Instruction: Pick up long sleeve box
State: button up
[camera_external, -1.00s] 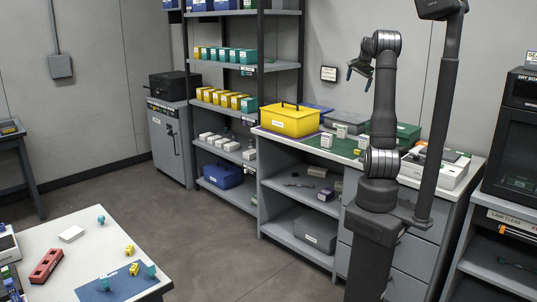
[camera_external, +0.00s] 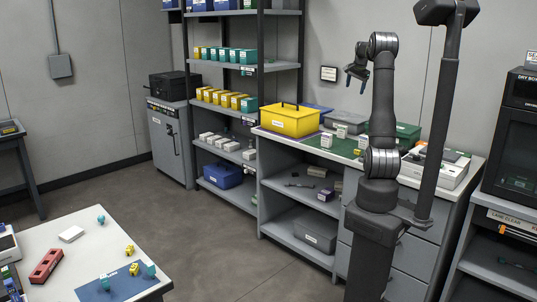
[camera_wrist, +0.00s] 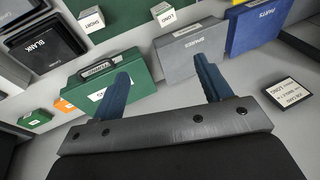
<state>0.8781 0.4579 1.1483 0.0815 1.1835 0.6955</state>
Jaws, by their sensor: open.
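The long sleeve box (camera_wrist: 163,14) is a small white box labelled LONG at the top middle of the wrist view. It stands on the bench in front of the grey case, at the edge of the green mat. In the external view, small white boxes (camera_external: 342,131) stand there, but their labels are too small to read. My gripper (camera_external: 356,80) is raised high above the back of the bench, well apart from the boxes. In the wrist view its two blue fingers (camera_wrist: 160,66) are spread wide with nothing between them.
A white box labelled SHORT (camera_wrist: 90,18) stands left of LONG in the wrist view. Behind are a green case (camera_wrist: 112,85), a grey SPARES case (camera_wrist: 190,50) and a blue PARTS case (camera_wrist: 258,24). A yellow box (camera_external: 290,121) stands at the bench's left end.

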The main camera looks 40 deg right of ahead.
jog(key=w+f+n+g+h, duration=0.1)
jog(key=w+f+g+h, duration=0.15)
jog(key=w+f, duration=0.8)
send_over(342, 131)
jog(key=shift+n+g+y, duration=0.25)
jog(key=shift+n+y, duration=0.05)
jog(key=shift+y, duration=0.05)
jog(key=f, duration=1.2)
jog(key=shift+w+a+f, duration=0.1)
jog(key=shift+w+a, duration=0.1)
jog(key=shift+w, duration=0.2)
jog(key=shift+x, duration=2.95)
jog(key=shift+a, duration=0.1)
jog(key=c, duration=1.1)
